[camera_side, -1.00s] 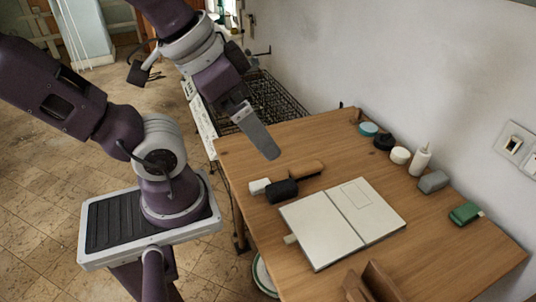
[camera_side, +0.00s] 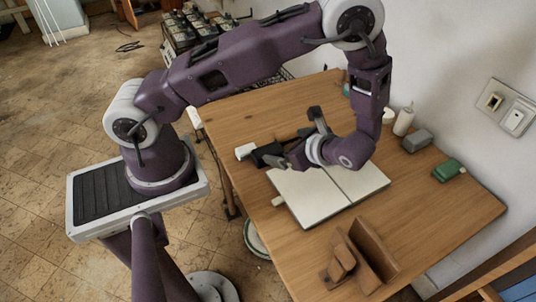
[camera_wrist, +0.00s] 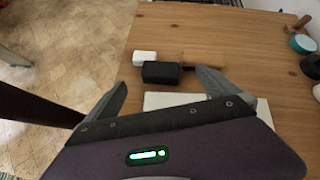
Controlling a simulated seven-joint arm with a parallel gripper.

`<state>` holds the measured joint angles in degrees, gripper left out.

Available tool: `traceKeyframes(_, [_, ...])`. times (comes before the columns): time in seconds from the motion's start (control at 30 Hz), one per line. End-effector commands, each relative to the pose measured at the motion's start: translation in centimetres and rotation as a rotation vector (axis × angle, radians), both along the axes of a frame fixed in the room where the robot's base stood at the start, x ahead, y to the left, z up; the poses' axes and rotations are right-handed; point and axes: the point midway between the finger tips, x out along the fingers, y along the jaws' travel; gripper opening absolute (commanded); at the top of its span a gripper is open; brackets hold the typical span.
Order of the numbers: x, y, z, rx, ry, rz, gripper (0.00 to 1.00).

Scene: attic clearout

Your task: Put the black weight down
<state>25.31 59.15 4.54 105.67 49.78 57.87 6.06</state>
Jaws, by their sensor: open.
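In the wrist view the black weight (camera_wrist: 161,72) lies ahead, between the lines of my two fingers. My gripper (camera_side: 297,139) is open and low over the table, to the right of the weight, with nothing held. It also shows in the wrist view (camera_wrist: 162,80), fingers spread wide. I cannot tell whether a finger touches the weight.
An open book (camera_side: 310,195) lies under my wrist. Brown wooden pieces (camera_side: 365,255) stand at the front. A white bottle (camera_side: 404,119), grey block (camera_side: 417,140) and green item (camera_side: 448,172) line the wall side. A teal round item (camera_wrist: 302,44) and a dark round item (camera_wrist: 311,66) are at the right.

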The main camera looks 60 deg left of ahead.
Motion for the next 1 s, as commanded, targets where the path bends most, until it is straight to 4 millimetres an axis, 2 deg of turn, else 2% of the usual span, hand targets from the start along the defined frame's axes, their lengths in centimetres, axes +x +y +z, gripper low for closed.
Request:
traceKeyframes(0.03, [-0.2, 0.5, -2.5, 0.052, 0.063, -0.070, 1.00])
traceKeyframes(0.1, [-0.3, 1.1, -4.9, 0.102, 0.124, -0.148, 1.00])
traceKeyframes(0.2, [-0.4, 1.6, -6.8, 0.141, 0.172, -0.213, 1.00])
traceKeyframes(0.37, [-0.5, 3.2, -8.0, 0.151, 0.187, -0.228, 1.00])
traceKeyframes(0.63, [-1.0, 7.5, -9.9, 0.149, 0.186, -0.224, 1.00])
traceKeyframes(0.9, [-0.9, 8.2, -10.2, 0.148, 0.183, -0.225, 1.00])
traceKeyframes(0.93, [-0.9, 8.2, -10.2, 0.148, 0.183, -0.225, 0.98])
traceKeyframes(1.0, [-1.0, 8.2, -10.2, 0.148, 0.183, -0.225, 0.84])
